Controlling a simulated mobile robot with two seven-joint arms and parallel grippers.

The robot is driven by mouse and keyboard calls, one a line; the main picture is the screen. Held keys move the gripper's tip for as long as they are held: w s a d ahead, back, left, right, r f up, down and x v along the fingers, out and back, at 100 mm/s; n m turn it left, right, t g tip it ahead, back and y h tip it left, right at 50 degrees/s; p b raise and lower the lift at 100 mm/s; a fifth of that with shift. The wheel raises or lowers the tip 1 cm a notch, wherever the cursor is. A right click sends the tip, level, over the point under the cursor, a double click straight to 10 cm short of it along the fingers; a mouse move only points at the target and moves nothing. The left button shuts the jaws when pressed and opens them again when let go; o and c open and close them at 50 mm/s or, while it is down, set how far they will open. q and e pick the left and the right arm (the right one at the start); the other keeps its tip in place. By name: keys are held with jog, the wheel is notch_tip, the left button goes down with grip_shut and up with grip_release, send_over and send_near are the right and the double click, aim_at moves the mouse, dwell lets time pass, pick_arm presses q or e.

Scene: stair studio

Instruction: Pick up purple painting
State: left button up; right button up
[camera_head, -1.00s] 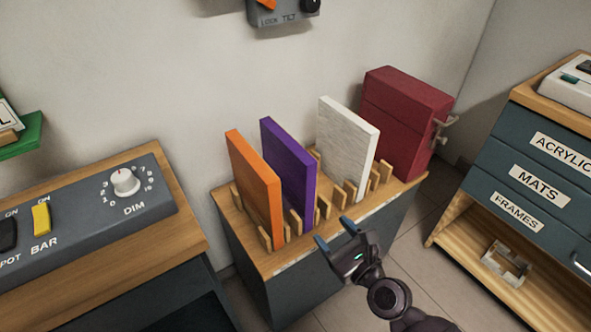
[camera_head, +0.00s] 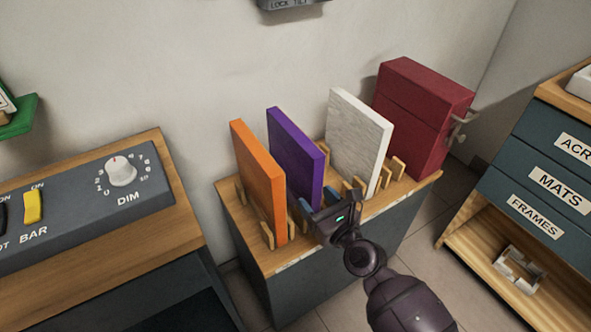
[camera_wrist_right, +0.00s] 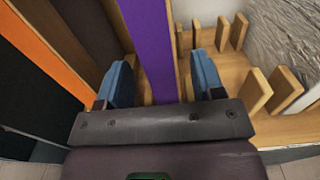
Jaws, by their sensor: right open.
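The purple painting (camera_head: 296,158) stands upright in a wooden slotted rack, between an orange painting (camera_head: 259,182) and a white one (camera_head: 358,142). My right gripper (camera_head: 328,204) is at the painting's near edge in the head view. In the right wrist view the purple painting (camera_wrist_right: 150,45) lies between the two blue fingertips (camera_wrist_right: 163,82) of my open gripper, one on each side. A gap shows between the painting and the right finger; the left finger is close to it. My left gripper is not in view.
The rack stands on a wooden-topped cabinet (camera_head: 285,261). A dark red box (camera_head: 420,115) is at its right end. A control panel with a dial (camera_head: 120,172) is at left. A drawer unit (camera_head: 535,190) is at right.

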aim_at(294, 171)
jog(key=shift+x, duration=1.6)
jog(key=shift+d+f, duration=0.1)
jog(key=shift+c, duration=0.4)
grip_shut()
